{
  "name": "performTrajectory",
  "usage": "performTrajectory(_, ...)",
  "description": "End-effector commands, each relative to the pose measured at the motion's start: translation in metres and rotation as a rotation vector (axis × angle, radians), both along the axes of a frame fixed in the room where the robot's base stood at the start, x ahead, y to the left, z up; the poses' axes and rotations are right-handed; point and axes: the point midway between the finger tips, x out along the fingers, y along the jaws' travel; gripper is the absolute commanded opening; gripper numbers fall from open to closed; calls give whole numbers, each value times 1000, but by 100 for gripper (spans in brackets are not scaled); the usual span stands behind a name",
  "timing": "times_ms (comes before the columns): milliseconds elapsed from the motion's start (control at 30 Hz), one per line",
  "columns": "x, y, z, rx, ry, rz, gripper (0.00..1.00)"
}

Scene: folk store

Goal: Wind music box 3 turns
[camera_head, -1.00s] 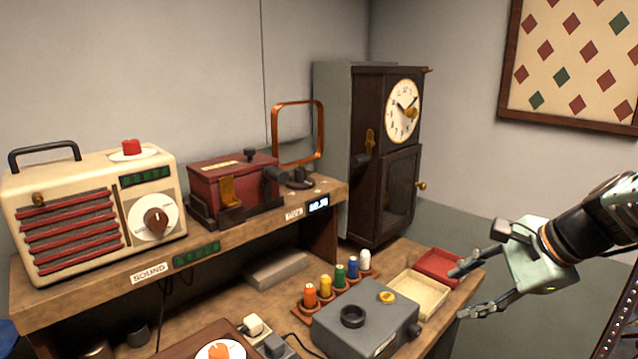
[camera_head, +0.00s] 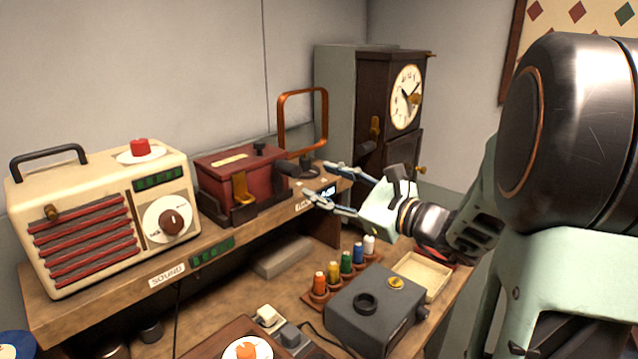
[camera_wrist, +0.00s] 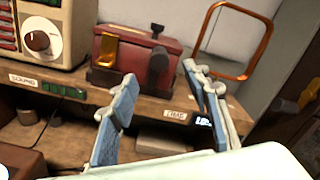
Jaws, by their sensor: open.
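The likely music box is a dark red box (camera_head: 236,168) on the raised shelf, with a yellow latch-like piece (camera_head: 242,187) on its front and a small black knob on top. A dark crank-like handle (camera_head: 297,168) sticks out at its right end. In the wrist view the red box (camera_wrist: 130,52) is ahead, with the dark handle (camera_wrist: 158,65) on its right part. My gripper (camera_head: 318,181) is open and empty, to the right of the handle and apart from it. In the wrist view its two blue-padded fingers (camera_wrist: 160,105) frame the shelf edge below the box.
A cream radio (camera_head: 105,215) stands left of the red box. A copper-coloured square loop (camera_head: 302,120) rises behind the handle, and a clock cabinet (camera_head: 390,95) stands to the right. Thread spools (camera_head: 345,262), a grey box (camera_head: 365,315) and a cream tray (camera_head: 425,270) fill the lower bench.

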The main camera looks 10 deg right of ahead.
Motion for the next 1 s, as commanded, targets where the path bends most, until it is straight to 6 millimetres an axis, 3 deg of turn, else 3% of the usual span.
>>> performTrajectory(800,81,56,1,0,2,5,44)
performTrajectory(1000,82,56,-1,-2,-1,3,44)
